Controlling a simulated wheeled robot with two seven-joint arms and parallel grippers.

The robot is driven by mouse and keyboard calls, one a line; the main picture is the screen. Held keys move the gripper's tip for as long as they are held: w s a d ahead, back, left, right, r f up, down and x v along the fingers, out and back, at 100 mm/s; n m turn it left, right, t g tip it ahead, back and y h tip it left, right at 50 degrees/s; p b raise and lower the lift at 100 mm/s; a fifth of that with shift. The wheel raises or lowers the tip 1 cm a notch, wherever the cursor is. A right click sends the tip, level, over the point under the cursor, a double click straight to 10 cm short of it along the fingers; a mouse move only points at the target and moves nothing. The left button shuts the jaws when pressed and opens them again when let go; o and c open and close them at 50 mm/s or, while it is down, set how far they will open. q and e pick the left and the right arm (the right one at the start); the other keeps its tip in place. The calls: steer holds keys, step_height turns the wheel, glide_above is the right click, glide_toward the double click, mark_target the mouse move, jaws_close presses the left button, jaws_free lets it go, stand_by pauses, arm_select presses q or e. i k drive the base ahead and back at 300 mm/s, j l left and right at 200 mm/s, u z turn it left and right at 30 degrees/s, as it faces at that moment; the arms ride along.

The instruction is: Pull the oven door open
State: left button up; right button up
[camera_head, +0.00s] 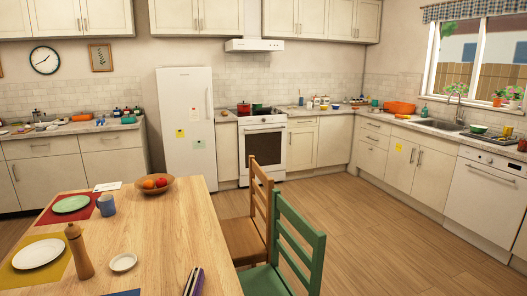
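The white oven (264,158) stands against the back wall under the range hood, between pale cabinets. Its door is shut and has a dark window (264,146). A horizontal handle (264,128) runs across the top of the door, below the control panel. Neither of my grippers shows in the head view.
A wooden table (165,235) with dishes fills the lower left. A brown chair (245,225) and a green chair (290,245) stand at its right side, near the line to the oven. Open wooden floor (370,230) lies to their right.

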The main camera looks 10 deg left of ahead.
mark_target(268, 143)
steer(key=i+l+z, duration=0.2)
steer(key=i+l, duration=0.15)
steer(key=l, duration=0.2)
steer(key=i+l+z, duration=0.2)
steer(key=i+l, duration=0.2)
steer(key=i+l+z, duration=0.1)
steer(key=i+l, duration=0.15)
steer(key=i, duration=0.3)
steer(key=i+l+z, duration=0.1)
steer(key=i, duration=0.4)
steer(key=i+l, duration=0.2)
steer(key=i, duration=0.35)
steer(key=i+j+u, duration=0.1)
steer(key=i+u, duration=0.8)
steer(key=i+l+u, duration=0.45)
steer(key=i+u, duration=0.35)
steer(key=i, duration=2)
